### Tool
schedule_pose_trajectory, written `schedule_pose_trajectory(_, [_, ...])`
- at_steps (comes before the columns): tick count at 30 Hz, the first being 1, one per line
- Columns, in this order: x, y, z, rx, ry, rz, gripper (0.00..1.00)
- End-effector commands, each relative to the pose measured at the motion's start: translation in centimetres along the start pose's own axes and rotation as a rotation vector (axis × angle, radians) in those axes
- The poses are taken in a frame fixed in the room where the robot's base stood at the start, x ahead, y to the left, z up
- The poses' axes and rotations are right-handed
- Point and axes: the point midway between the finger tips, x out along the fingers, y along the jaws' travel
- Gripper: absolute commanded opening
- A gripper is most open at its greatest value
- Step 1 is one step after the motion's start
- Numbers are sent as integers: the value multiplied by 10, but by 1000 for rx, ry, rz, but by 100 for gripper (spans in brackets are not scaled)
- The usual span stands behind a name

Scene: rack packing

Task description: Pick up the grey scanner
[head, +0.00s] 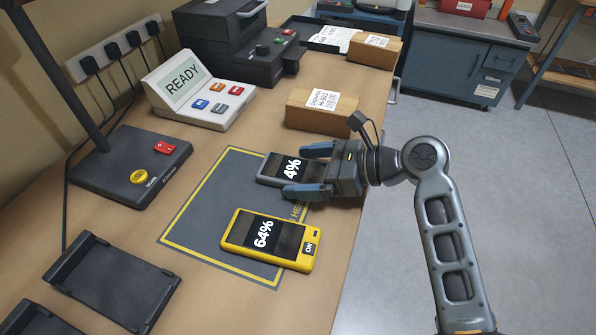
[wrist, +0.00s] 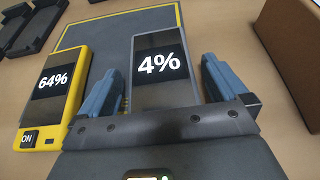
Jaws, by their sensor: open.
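The grey scanner (head: 276,168) lies flat on the dark mat, its screen reading 4%. In the wrist view the grey scanner (wrist: 160,88) lies between the two blue fingers, with a gap on each side. My gripper (head: 308,171) is open around its near end, one finger on each side. The fingers also show in the wrist view (wrist: 158,85). My gripper's palm hides the scanner's near end.
A yellow scanner (head: 285,258) reading 64% lies on the mat (head: 200,220) close beside my gripper. A cardboard box (head: 320,120) stands behind it. A READY terminal (head: 205,105) and empty dark cradles (head: 130,285) are to the left.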

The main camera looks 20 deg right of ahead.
Motion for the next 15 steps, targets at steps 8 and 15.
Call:
schedule_pose_trajectory(8, [2,0,0,0,0,-1,98])
schedule_pose_trajectory(15, [2,0,0,0,0,0,75])
